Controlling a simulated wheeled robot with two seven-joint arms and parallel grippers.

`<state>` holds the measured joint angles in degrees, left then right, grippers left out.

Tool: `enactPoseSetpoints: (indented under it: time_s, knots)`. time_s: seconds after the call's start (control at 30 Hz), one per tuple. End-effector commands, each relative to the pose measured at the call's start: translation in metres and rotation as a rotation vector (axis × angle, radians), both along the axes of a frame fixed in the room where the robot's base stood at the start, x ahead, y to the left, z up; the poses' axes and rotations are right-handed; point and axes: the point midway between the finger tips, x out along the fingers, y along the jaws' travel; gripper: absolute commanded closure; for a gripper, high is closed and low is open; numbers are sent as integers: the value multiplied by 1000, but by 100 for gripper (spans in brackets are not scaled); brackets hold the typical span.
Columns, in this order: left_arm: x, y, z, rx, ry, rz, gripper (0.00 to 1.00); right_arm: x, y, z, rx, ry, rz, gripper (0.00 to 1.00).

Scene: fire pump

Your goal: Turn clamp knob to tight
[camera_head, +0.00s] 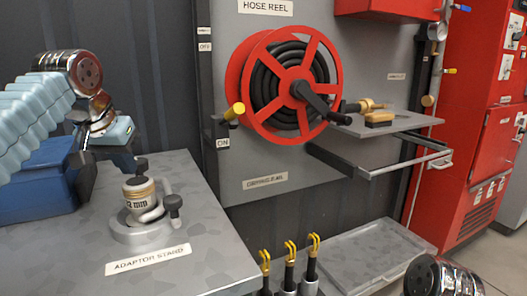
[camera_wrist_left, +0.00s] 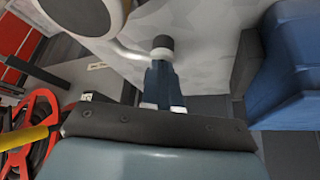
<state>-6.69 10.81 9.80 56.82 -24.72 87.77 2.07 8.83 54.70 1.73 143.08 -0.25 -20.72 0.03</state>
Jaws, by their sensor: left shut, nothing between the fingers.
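The adaptor stand (camera_head: 150,238) sits on the grey bench. The dark clamp knob (camera_head: 175,203) is on the stand's right side, beside a pale curved handle. My left gripper (camera_head: 140,164) is shut and empty, just behind the adaptor and up-left of the knob, apart from that knob. In the left wrist view its fingers (camera_wrist_left: 162,60) are together near a pale curved bar; contact there is unclear. My right gripper is out of view.
A blue case-like object (camera_head: 35,190) stands at the bench's left. A red hose reel (camera_head: 285,80) is on the panel behind. Yellow-topped fittings (camera_head: 289,253) stand right of the bench edge. A grey shelf (camera_head: 385,123) and red cabinet (camera_head: 470,150) are further right.

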Motion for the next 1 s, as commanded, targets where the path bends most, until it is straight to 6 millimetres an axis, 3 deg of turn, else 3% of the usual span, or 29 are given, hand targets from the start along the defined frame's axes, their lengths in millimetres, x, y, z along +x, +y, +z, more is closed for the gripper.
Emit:
enactPoseSetpoints:
  time_s: [1.0]
  knots:
    - [5,0,-1,0,0,-1,100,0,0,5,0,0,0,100]
